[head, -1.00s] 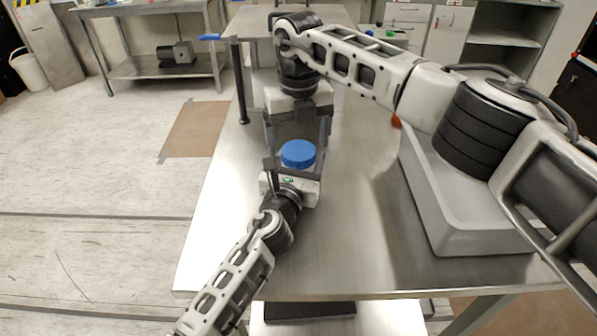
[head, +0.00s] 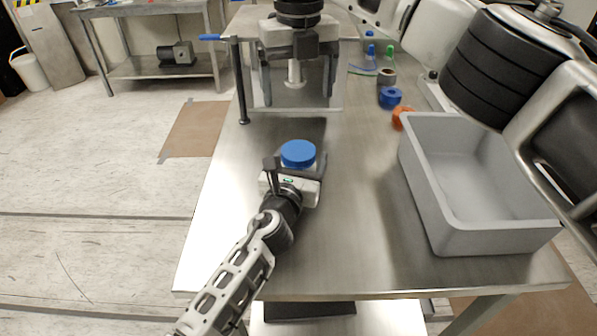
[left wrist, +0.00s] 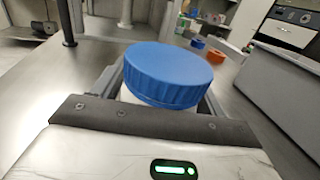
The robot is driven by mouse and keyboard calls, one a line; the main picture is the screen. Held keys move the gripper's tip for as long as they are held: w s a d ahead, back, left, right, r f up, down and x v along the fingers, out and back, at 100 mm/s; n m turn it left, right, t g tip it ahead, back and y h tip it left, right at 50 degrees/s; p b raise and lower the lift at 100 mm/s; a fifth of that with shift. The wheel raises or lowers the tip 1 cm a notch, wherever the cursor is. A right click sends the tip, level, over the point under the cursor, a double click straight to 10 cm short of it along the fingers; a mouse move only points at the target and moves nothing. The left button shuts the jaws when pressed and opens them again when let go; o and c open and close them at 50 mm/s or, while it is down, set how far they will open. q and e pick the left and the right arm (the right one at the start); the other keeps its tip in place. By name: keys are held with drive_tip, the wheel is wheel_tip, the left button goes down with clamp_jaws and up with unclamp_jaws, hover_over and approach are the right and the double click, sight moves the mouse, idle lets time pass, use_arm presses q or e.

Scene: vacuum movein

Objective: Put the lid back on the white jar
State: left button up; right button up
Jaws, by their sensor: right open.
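The white jar (left wrist: 127,97) stands upright with the blue lid (head: 298,153) on its top; the lid also shows large in the left wrist view (left wrist: 168,72). Most of the jar's body is hidden below the lid and behind my gripper. My left gripper (head: 295,168) has its fingers on either side of the jar, below the lid, and looks shut on it. My right gripper (head: 298,85) is open and empty, farther back and apart from the lid, with its fingers spread wide.
A grey bin (head: 437,205) stands on the right of the metal table (head: 340,250). Behind it lie an orange item (head: 401,118), a blue ring-like item (head: 390,97) and a grey item (head: 387,76). Small bottles stand farther back. The table between jar and bin is clear.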

use_arm(q)
drive_tip(key=shift+o, duration=1)
drive_tip(key=v, duration=1.6)
drive_tip(key=shift+a, duration=0.1)
